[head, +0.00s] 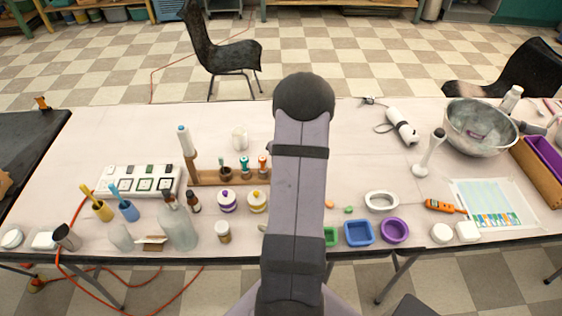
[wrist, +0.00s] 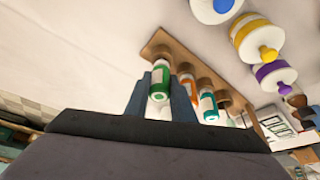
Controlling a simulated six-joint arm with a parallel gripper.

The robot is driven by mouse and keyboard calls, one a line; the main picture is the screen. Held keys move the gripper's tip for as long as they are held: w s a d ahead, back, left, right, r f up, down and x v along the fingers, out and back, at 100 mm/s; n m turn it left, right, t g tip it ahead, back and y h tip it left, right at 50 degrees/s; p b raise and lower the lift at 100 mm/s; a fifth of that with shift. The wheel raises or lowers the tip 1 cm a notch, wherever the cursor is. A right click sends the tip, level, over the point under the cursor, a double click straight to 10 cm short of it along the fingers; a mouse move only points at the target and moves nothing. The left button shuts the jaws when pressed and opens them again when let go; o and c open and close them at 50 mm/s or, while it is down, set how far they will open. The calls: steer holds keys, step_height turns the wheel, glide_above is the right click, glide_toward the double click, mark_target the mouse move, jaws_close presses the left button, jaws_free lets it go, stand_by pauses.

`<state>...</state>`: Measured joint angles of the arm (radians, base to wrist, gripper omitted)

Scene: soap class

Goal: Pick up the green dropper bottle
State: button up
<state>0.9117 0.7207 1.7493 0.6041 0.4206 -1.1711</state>
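The green dropper bottle (wrist: 160,76) sits at the end of the wooden rack in the wrist view, with a white label and green cap. My gripper (wrist: 159,86) has one blue-grey finger on each side of it. The fingers are close to the bottle's sides; I cannot tell whether they touch or press on it. The bottle still appears at its place in the rack. In the head view my arm hides the green bottle and the gripper.
An orange-capped bottle (wrist: 187,86) and a teal one (wrist: 207,105) stand close beside it on the wooden rack (head: 207,178).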

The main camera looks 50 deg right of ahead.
step_height(320, 180, up, 9)
steer(key=shift+r+b, duration=0.1)
steer(key=shift+b, duration=0.45)
step_height(320, 180, up, 4)
steer(key=p, duration=0.2)
steer(key=shift+p, duration=0.3)
steer(key=w+f+t+b, duration=0.1)
steer(key=w+f+b, duration=0.2)
steer(key=w, duration=0.7)
steer(key=w+f+t+b, duration=0.1)
steer(key=w+f+b, duration=0.2)
steer(key=w, duration=0.6)
steer(key=shift+w+d+t, duration=0.25)
steer(key=shift+w+t, duration=0.1)
steer(key=shift+t, duration=0.05)
steer(key=shift+r, duration=0.1)
stand_by(2.8)
steer(key=shift+r+p, duration=0.85)
steer(key=shift+r, duration=0.55)
